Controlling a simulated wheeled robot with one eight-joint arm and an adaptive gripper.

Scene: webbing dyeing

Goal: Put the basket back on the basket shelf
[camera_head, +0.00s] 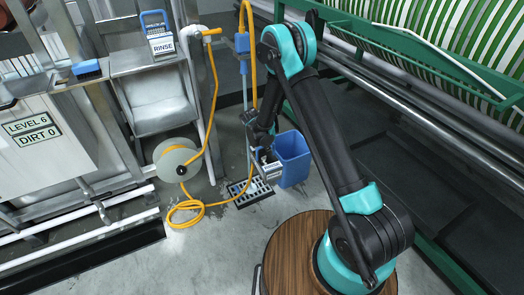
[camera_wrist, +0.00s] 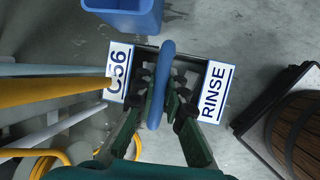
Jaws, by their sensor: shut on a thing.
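The basket with a blue handle and white labels reading C56 and RINSE (camera_wrist: 214,92) is in my gripper (camera_wrist: 161,98) in the wrist view. The fingers are closed on the handle from both sides. In the head view my gripper (camera_head: 263,152) points down, with the basket's white label (camera_head: 271,172) just below it, left of a blue bin. Whether the basket touches the floor cannot be told. A similar blue-handled item marked RINSE (camera_head: 162,43) stands on a steel shelf (camera_head: 128,62) at upper left; I cannot tell whether this is the basket shelf.
The open blue bin (camera_head: 293,160) stands close beside the basket. A floor grate (camera_head: 250,192), yellow hose (camera_head: 205,130) and hose reel (camera_head: 176,160) are to the left. Upright pipes rise near my gripper. A round wooden top (camera_head: 285,250) is at front.

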